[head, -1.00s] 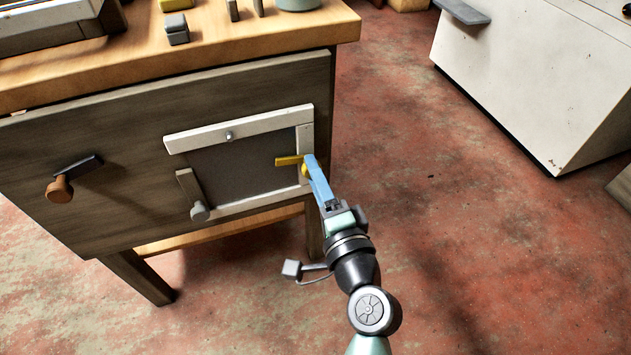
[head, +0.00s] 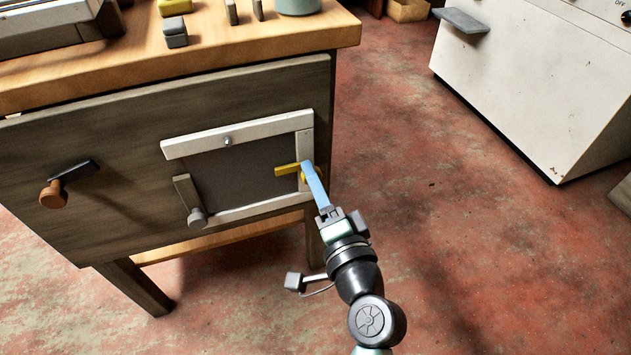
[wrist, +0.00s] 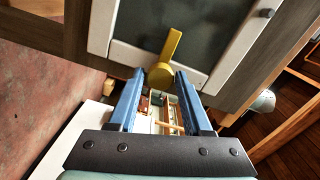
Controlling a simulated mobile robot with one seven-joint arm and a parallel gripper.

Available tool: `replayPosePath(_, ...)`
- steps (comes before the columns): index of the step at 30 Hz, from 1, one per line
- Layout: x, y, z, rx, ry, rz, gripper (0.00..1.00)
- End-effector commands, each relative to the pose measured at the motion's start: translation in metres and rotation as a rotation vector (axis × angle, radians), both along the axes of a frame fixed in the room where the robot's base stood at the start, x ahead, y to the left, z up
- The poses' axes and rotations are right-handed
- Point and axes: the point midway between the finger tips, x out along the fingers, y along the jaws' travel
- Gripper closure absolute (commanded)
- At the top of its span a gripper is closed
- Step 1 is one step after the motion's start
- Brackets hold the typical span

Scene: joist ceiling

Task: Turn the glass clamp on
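The yellow clamp (head: 288,169) is a round knob with a flat lever, on the right strip of a pale frame around a dark pane (head: 238,172). Its lever points left over the pane edge in the head view. In the wrist view the yellow clamp (wrist: 168,56) points up over the pane. My gripper (head: 308,172) is at the clamp's knob. In the wrist view my gripper (wrist: 160,78) has its blue fingers apart on either side of the knob, with small gaps showing. Any contact deeper down is hidden.
A grey clamp (head: 188,200) sits at the frame's lower left. An orange knob with a dark lever (head: 54,193) is further left on the cabinet front. Small blocks (head: 175,32) and a pot stand on the worktop (head: 230,50). A white cabinet (head: 530,90) stands at right, with clear floor between.

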Motion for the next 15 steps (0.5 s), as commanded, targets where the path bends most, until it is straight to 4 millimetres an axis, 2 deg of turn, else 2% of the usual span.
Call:
replayPosePath(1,0.0000,-0.0002,-0.0002,0.001,0.000,0.000,0.39)
replayPosePath(3,0.0000,0.0000,-0.0001,0.001,0.000,0.000,0.29)
replayPosePath(11,-0.0002,-0.0001,0.0003,0.003,0.000,0.000,0.29)
replayPosePath(15,-0.0074,-0.0027,0.0001,0.004,0.002,-0.001,0.29)
